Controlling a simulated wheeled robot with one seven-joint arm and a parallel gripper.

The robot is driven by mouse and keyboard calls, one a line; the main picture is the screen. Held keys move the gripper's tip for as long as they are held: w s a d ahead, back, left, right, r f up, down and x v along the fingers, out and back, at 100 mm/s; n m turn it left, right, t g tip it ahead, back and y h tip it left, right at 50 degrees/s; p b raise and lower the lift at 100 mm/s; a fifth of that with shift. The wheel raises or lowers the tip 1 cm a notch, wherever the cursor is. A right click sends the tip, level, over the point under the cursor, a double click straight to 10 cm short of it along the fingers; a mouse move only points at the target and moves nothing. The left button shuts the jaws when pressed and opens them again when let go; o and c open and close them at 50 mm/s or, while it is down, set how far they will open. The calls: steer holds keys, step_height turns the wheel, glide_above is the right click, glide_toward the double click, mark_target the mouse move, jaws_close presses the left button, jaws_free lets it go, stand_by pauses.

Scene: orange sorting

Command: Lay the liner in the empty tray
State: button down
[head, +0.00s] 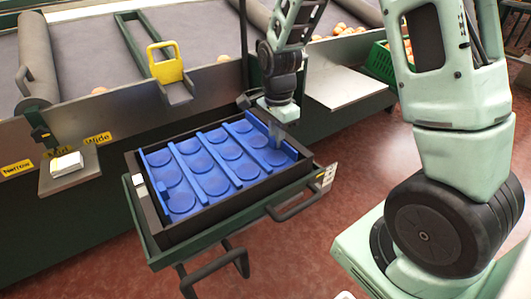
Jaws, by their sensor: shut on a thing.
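The blue liner (181,198), with rows of round hollows and raised ridges, lies within the dark walls of the tray (196,230) in the head view. It looks roughly level, but I cannot tell whether it touches the tray floor everywhere. My gripper (275,138) points down at the liner's far right part and is shut on the liner. The fingertips are small and partly hidden against the blue.
The tray sits on a green stand with a handle (296,207). Behind it runs a sorting bench with a yellow bracket (166,62) and a small plate holding a white stack (66,164). A green crate (381,63) stands at the back right. Red floor is open to the right.

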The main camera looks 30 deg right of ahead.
mark_target(276, 149)
steer(key=shift+f+b, duration=0.5)
steer(key=shift+f, duration=1.9)
steer(key=c, duration=1.4)
jaws_free()
